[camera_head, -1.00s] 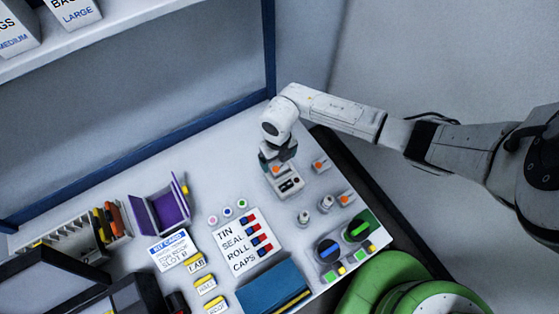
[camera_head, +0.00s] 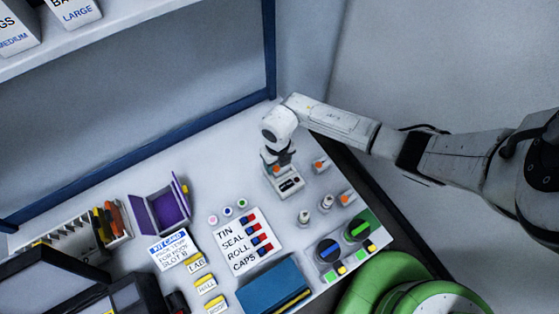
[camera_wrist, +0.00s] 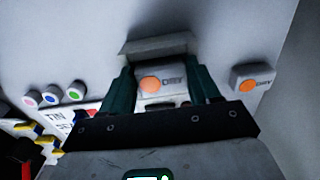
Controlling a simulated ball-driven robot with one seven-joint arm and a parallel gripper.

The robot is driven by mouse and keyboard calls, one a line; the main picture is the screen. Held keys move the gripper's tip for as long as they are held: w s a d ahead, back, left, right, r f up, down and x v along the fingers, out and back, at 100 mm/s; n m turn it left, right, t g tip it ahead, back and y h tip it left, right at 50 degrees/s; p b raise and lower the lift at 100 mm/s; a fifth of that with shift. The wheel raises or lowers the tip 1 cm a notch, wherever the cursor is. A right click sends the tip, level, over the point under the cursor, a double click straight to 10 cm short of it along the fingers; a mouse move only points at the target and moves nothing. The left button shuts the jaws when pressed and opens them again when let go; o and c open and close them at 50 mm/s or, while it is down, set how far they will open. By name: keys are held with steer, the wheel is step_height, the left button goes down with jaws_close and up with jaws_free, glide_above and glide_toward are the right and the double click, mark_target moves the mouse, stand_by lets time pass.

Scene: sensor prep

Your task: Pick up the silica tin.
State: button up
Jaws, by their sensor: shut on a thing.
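The silica tin is a small pale block with an orange dot and a dark "DRY" label, and it shows between the fingers in the wrist view (camera_wrist: 165,82). My gripper (camera_wrist: 164,86) is shut on it, with one dark teal finger on each side. In the head view my gripper (camera_head: 278,161) points down over a small white device with a dark panel (camera_head: 290,184). The tin's orange dot (camera_head: 277,170) shows just under the fingers there. I cannot tell whether the tin still touches the device.
A similar orange-dotted tin (camera_wrist: 252,78) stands right of my gripper. Another orange-dotted piece (camera_head: 346,198) and small grey pieces (camera_head: 327,203) stand nearer. A printed list card (camera_head: 236,236), purple holder (camera_head: 163,209) and blue book (camera_head: 273,288) lie left and front.

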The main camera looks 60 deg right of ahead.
steer(key=shift+c, duration=1.4)
steer(key=shift+r, duration=0.1)
